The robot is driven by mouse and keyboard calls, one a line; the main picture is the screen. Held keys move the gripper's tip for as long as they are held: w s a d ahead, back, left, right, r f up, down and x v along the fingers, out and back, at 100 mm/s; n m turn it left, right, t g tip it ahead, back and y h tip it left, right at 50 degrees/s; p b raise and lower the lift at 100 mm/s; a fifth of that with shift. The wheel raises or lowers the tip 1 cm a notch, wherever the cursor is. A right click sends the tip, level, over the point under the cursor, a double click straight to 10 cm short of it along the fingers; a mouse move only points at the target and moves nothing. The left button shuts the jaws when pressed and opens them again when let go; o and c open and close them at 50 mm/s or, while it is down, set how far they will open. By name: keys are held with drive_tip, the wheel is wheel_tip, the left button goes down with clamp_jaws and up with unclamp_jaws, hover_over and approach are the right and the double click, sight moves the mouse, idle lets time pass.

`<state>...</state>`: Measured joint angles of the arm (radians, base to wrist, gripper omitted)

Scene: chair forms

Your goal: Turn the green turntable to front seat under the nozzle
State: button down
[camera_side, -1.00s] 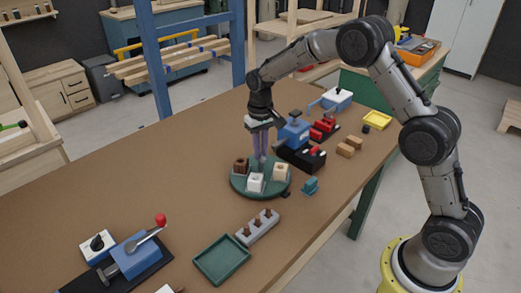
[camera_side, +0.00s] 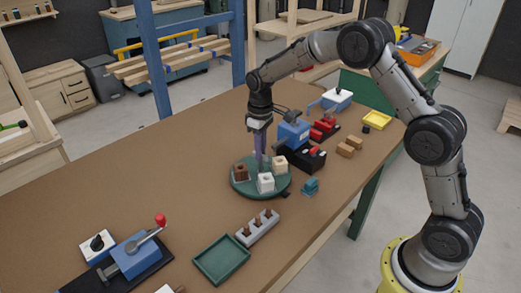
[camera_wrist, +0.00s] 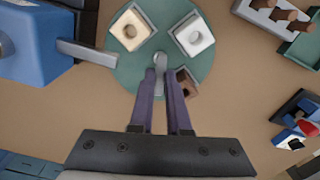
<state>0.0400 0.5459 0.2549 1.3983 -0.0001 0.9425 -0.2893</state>
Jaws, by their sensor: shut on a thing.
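The round green turntable (camera_side: 250,190) lies on the bench and carries a brown block (camera_side: 240,173), a white block (camera_side: 265,183) and a cream block (camera_side: 279,163). It also shows in the wrist view (camera_wrist: 135,75). My gripper (camera_side: 260,164) points down over its middle; in the wrist view its fingers (camera_wrist: 160,78) are shut on the grey central knob (camera_wrist: 160,62). A blue machine (camera_side: 294,133) stands behind the turntable. Its grey nozzle arm (camera_wrist: 88,52) reaches over the rim, its tip beside the cream block (camera_wrist: 131,29). The brown block is partly hidden by a finger in the wrist view.
A small teal piece (camera_side: 310,186) lies right of the turntable. A peg rack (camera_side: 257,227) and a green tray (camera_side: 222,259) stand in front. Red and black fixtures (camera_side: 323,130) are at the right. Open bench lies to the left.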

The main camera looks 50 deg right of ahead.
drive_tip(key=shift+n, duration=2.5)
drive_tip(key=shift+r+n, duration=0.1)
drive_tip(key=shift+n, duration=0.5)
drive_tip(key=c, duration=0.9)
unclamp_jaws()
wheel_tip(320, 180, up, 14)
drive_tip(key=shift+f, duration=0.1)
